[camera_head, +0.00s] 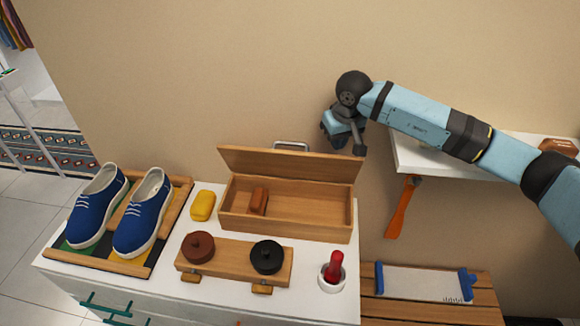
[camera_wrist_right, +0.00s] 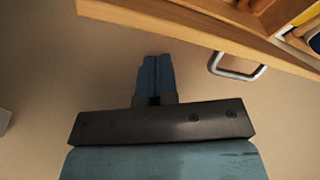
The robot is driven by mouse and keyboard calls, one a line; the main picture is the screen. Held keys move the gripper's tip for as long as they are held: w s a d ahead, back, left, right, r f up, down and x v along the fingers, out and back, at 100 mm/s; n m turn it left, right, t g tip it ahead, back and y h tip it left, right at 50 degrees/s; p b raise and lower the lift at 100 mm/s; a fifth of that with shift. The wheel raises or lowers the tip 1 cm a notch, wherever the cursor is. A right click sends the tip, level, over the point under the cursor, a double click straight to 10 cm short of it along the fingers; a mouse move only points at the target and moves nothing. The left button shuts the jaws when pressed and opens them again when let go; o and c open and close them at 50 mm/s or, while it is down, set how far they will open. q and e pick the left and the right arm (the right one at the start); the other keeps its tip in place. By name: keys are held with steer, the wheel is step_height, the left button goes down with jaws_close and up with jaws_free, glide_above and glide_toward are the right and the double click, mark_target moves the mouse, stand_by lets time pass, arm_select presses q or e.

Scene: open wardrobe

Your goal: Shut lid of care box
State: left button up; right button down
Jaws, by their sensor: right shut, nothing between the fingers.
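The wooden care box (camera_head: 290,226) stands at the back of the white cabinet top, with a reddish-brown block (camera_head: 259,201) inside. Its lid (camera_head: 290,164) is raised, standing up along the back edge with a metal handle (camera_head: 291,146) behind its top. In the right wrist view the lid (camera_wrist_right: 190,28) crosses the top and the handle (camera_wrist_right: 238,70) hangs at the right. My right gripper (camera_head: 335,141) is shut and empty, above and behind the lid's right end, near the wall. Its blue fingers show together in the right wrist view (camera_wrist_right: 155,72). My left gripper is not in view.
Blue shoes (camera_head: 118,212) sit on a wooden tray at the left. A yellow block (camera_head: 203,205), a wooden stand with two round lidded tins (camera_head: 233,262) and a red item in a white cup (camera_head: 333,272) lie around the box. A white shelf (camera_head: 408,158) is at the right.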

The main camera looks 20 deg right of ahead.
mark_target(337, 156)
steer(key=shift+f+b, duration=0.85)
steer(key=shift+f, duration=0.25)
steer(key=shift+f, duration=0.1)
steer(key=shift+s+a, duration=0.1)
steer(key=shift+s+a+f+b, duration=0.2)
steer(key=shift+s+f, duration=0.05)
steer(key=shift+s, duration=0.2)
steer(key=shift+s+a+f+b, duration=0.2)
steer(key=shift+s, duration=0.2)
steer(key=shift+s+a+f+b, duration=0.2)
steer(key=shift+s, duration=0.25)
steer(key=shift+s+a+f+b, duration=0.15)
steer(key=shift+s+a, duration=0.05)
steer(key=shift+s, duration=0.2)
